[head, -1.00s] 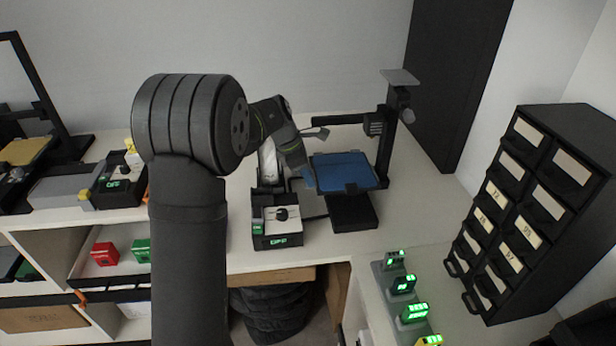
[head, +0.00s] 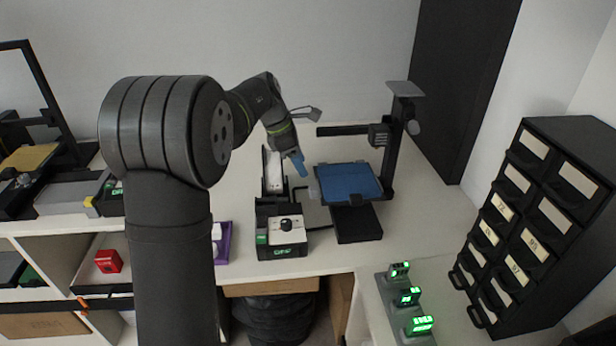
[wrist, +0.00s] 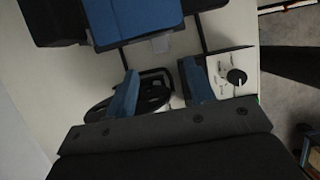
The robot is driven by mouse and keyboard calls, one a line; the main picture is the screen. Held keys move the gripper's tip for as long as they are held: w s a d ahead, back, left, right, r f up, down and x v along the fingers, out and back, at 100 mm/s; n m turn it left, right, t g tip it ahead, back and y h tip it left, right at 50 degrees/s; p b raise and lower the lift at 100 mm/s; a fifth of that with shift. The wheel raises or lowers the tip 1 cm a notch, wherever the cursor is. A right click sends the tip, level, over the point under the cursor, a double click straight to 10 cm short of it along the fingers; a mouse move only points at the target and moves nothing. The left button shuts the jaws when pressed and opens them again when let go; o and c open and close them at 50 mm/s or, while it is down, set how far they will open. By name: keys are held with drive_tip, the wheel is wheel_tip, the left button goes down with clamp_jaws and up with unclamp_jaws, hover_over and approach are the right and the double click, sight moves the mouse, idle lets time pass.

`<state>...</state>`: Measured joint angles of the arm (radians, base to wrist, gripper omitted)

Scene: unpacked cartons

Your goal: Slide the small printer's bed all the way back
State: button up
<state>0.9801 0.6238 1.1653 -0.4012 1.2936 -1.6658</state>
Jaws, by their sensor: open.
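The small printer has a black frame with an upright post (head: 392,150) and a horizontal arm. Its blue bed (head: 348,182) sits over a black base (head: 357,224), which sticks out in front of the bed. A small pale tab (head: 314,190) shows at the bed's left edge. The bed also fills the top of the wrist view (wrist: 145,15), with the tab (wrist: 160,43) at its edge. My gripper (head: 299,165), with blue fingers, is just left of the bed, apart from it. In the wrist view the fingers (wrist: 160,88) are spread and empty.
A control box (head: 284,231) with a black knob stands left of the printer, close below my gripper. A black drawer cabinet (head: 535,220) stands at right. A larger printer (head: 35,165) is at far left. Green-lit devices (head: 408,297) stand in front. The counter right of the printer is clear.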

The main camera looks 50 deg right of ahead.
drive_tip(key=v, duration=0.8)
drive_tip(key=shift+r, duration=0.35)
